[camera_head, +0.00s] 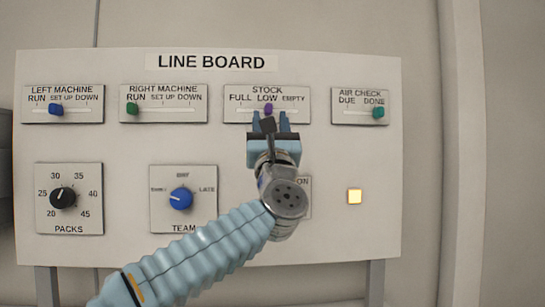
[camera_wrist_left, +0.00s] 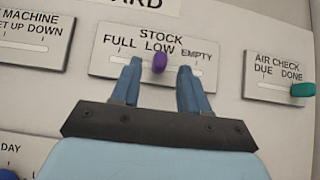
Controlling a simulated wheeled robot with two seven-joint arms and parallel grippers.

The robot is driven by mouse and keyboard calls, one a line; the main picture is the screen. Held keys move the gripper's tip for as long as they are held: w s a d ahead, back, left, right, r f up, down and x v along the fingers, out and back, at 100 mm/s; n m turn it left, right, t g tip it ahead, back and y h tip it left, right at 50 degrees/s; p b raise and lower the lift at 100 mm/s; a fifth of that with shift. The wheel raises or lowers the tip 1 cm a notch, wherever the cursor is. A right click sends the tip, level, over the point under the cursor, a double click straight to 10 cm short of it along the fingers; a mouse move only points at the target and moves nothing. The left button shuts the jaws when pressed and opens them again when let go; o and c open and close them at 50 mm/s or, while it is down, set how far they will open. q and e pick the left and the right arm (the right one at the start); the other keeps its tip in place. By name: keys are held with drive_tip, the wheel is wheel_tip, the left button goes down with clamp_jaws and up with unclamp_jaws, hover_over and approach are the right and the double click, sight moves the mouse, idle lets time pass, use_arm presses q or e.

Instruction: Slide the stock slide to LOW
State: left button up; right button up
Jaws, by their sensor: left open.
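The stock slide is a plate (camera_head: 287,91) marked FULL, LOW and EMPTY, at the upper right of the line board (camera_head: 330,150). Its purple knob (camera_head: 268,108) sits under the word LOW. The knob also shows in the left wrist view (camera_wrist_left: 159,62), between and beyond the fingertips. My left gripper (camera_head: 270,120) is just below the knob in the head view. Its two blue fingers are open, one on each side of the knob in the left wrist view (camera_wrist_left: 158,75). Whether a finger touches the knob cannot be told. My right gripper is not in view.
Left machine (camera_head: 56,109) and right machine (camera_head: 132,108) slides are to the left; the air check slide (camera_head: 378,112) is to the right. My arm partly hides another plate.

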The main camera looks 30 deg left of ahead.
use_arm(q)
drive_tip(key=b+v, duration=0.4)
drive_tip(key=v, duration=0.6)
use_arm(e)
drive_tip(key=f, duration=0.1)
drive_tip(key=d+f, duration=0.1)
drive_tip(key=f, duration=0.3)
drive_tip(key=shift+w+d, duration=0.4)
use_arm(q)
drive_tip(key=shift+s+f, duration=0.1)
